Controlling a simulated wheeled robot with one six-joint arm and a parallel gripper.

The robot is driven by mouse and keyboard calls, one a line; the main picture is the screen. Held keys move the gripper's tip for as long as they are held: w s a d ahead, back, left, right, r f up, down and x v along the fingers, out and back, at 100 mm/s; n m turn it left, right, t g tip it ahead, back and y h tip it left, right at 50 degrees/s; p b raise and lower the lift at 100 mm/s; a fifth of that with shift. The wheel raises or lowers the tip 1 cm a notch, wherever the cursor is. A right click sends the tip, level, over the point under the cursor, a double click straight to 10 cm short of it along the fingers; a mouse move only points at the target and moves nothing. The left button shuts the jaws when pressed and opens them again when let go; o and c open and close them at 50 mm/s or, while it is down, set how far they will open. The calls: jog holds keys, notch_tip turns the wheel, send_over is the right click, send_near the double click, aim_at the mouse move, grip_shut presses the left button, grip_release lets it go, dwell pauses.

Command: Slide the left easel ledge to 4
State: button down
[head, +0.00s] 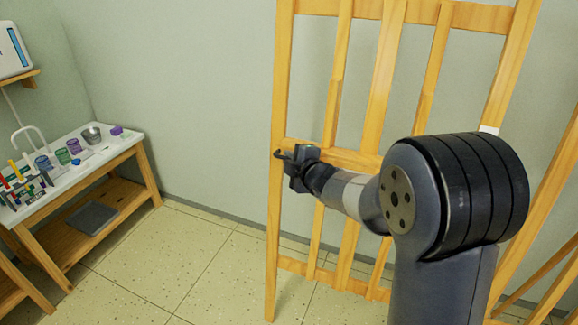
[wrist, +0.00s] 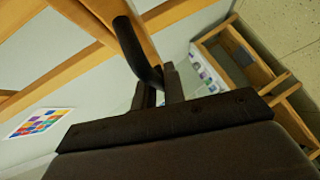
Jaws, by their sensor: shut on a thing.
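The wooden easel (head: 281,90) stands upright against the wall in the head view. Its ledge (head: 352,159) is a wooden crossbar at about mid-height, partly covered by my arm. My gripper (head: 291,158) is at the left end of the ledge, shut on a dark handle (head: 279,153). In the wrist view the dark, bent handle (wrist: 137,48) runs down to between the fingers of my gripper (wrist: 160,86). No scale numbers are readable, so I cannot tell the ledge's setting. A small white patch (head: 489,129) shows on the right upright.
A wooden bench (head: 145,165) with a white top holds cups and racks at the left. Another wooden frame (head: 548,205) stands at the right edge. A coloured-squares poster (wrist: 38,122) hangs on the wall. Tiled floor (head: 190,245) is clear between bench and easel.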

notch_tip(320, 180, up, 10)
jog(key=w+p, duration=0.1)
jog(key=p, duration=0.6)
jog(key=shift+w+d, duration=0.3)
jog(key=shift+w, duration=0.05)
jog(key=c, duration=1.6)
grip_release()
jog(key=shift+o, duration=0.5)
jog(key=shift+f, duration=0.15)
jog(key=v, duration=1.1)
jog(key=shift+w+a, duration=0.1)
